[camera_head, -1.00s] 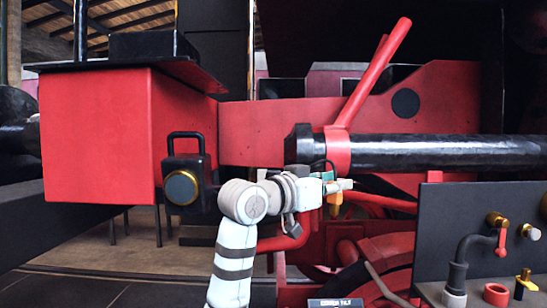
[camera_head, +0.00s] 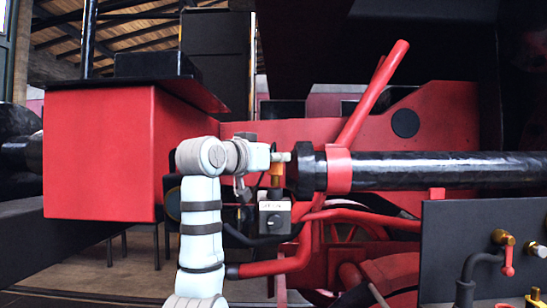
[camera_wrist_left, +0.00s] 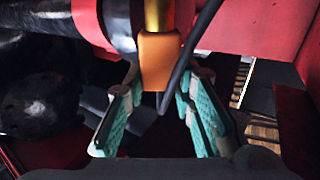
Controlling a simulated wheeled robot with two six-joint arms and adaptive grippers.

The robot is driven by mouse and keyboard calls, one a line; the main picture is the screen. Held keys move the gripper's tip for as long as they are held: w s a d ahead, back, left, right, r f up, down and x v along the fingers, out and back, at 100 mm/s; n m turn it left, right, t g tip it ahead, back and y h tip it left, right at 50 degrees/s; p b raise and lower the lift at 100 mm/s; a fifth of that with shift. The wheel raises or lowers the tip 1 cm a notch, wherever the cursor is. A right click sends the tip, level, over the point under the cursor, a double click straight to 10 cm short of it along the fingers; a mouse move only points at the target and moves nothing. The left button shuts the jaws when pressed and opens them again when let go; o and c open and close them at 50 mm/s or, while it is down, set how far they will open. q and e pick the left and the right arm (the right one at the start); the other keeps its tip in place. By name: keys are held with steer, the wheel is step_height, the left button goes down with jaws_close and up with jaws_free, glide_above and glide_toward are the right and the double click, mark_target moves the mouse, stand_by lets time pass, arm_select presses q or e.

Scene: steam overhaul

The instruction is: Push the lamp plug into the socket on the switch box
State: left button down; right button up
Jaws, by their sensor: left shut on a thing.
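My left gripper (camera_head: 281,160) is shut on the lamp plug (camera_head: 276,180), an orange body with a brass-coloured end. In the left wrist view the plug (camera_wrist_left: 158,62) sits between the teal-padded fingers, with a dark cable beside it. The switch box (camera_head: 275,219), small and grey with a white label and a knob, is just below the plug in the head view. Whether the plug touches the box or its socket is hidden. The lamp (camera_head: 172,204) is mostly behind my left arm. My right gripper is not in view.
A black horizontal cylinder (camera_head: 430,169) runs just right of the gripper, with a red slanted lever (camera_head: 372,90) above it. A large red box (camera_head: 98,150) stands at the left. A dark panel with fittings (camera_head: 450,235) stands at the lower right.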

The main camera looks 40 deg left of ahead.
arm_select(q)
steer(key=shift+s+d+r, duration=0.1)
steer(key=shift+d+r, duration=0.05)
steer(key=shift+r, duration=0.05)
steer(key=shift+f+b, duration=0.5)
steer(key=shift+f, duration=0.7)
stand_by(1.4)
steer(key=shift+f, duration=0.15)
steer(key=c, duration=1.3)
jaws_free()
steer(key=shift+s, duration=0.1)
steer(key=s, duration=0.4)
steer(key=s+d, duration=0.1)
steer(key=s, duration=0.7)
steer(key=shift+d, duration=0.2)
steer(key=shift+w, duration=0.15)
